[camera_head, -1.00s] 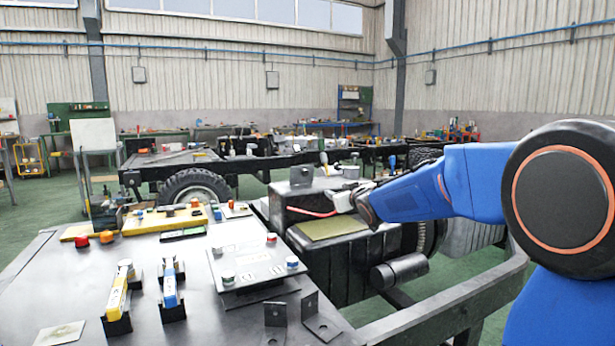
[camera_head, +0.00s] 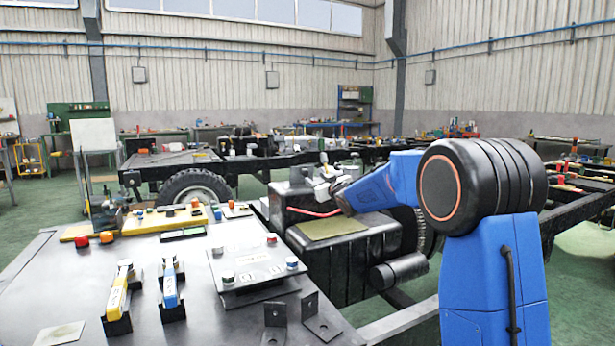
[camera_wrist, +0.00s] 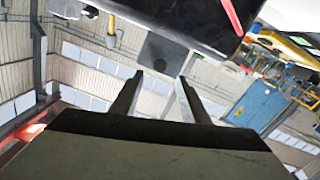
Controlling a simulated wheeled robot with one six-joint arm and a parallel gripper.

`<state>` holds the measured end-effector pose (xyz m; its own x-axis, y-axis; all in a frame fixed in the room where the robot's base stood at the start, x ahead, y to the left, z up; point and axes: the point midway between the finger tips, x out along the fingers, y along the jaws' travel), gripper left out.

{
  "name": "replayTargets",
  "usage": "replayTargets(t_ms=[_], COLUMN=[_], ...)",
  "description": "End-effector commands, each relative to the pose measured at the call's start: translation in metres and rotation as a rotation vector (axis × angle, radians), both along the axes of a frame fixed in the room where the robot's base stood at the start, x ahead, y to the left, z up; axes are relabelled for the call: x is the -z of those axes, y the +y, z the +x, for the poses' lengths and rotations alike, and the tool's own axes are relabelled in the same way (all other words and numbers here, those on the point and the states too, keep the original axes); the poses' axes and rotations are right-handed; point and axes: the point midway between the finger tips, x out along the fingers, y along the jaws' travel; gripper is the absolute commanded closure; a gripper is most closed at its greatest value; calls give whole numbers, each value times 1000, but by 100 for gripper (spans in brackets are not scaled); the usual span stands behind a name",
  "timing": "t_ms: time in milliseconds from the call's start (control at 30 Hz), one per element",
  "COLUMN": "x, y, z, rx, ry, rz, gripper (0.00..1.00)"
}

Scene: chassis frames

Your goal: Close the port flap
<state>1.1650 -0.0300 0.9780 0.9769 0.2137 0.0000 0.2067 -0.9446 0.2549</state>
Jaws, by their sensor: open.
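A small dark grey plate (camera_head: 301,175), which looks like the port flap, stands up on top of the black box (camera_head: 318,262) beyond the table. A dark square plate, apparently the same one, shows beyond my fingers in the wrist view (camera_wrist: 163,52). I cannot make out its hinge or the port. My gripper (camera_head: 325,178) is above the box, just right of the plate, partly hidden by my wrist. In the wrist view my gripper (camera_wrist: 158,78) has its two fingers apart with nothing between them. I cannot tell any contact with the plate.
A red cable (camera_head: 313,212) runs along the box beside an olive-green pad (camera_head: 330,228). A grey table (camera_head: 60,275) holds yellow-handled and blue-handled tools, a control panel (camera_head: 255,265) and black brackets (camera_head: 320,318). Chassis rails lie behind and at right.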

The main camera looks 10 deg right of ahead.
Motion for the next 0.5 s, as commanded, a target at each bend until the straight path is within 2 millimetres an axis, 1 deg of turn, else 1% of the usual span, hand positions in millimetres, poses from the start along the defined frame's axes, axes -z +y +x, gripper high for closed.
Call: replayTargets(t_ms=[33,200,400,500], x=[1,1,1,1], y=[2,8,15,17], z=[9,37,66,77], rx=[-1,0,0,-1], ry=[0,0,0,1], rz=[0,0,0,-1], gripper=[59,59,59,59])
